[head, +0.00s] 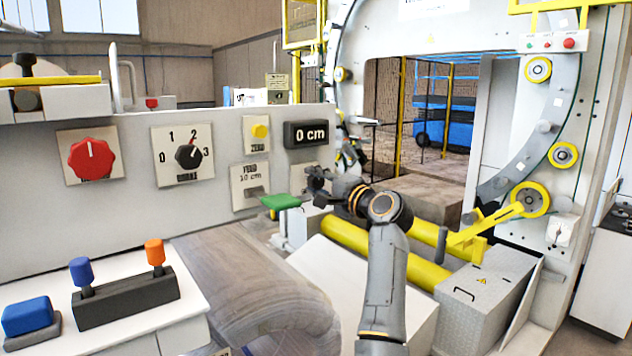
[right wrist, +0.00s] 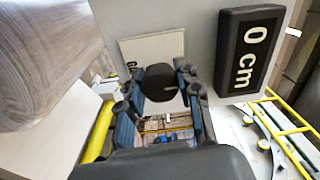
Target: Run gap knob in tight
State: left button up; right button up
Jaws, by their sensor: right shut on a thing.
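The gap knob (right wrist: 158,82) is a round black knob on a pale label plate (right wrist: 130,50), seen in the right wrist view. My right gripper (right wrist: 161,88) has its fingers on either side of the knob and is shut on it. In the head view my right gripper (head: 318,183) is at the panel under the display, and it hides the knob there. Part of the knob's plate (head: 299,176) shows beside the gripper. The black display (head: 306,134) reads 0 cm. My left gripper is not in view.
The grey panel (head: 100,218) also bears a red knob (head: 91,159), a black selector (head: 188,154), a yellow button (head: 260,131) and a feed lever (head: 256,191). A green paddle (head: 280,201) sticks out close to my right gripper. Yellow rollers (head: 420,268) lie to the right.

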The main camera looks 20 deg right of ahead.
jog(key=shift+f, duration=0.1)
jog(key=o, duration=1.2)
jog(key=shift+d, duration=0.1)
jog(key=shift+s, duration=0.1)
jog(key=v, duration=1.2)
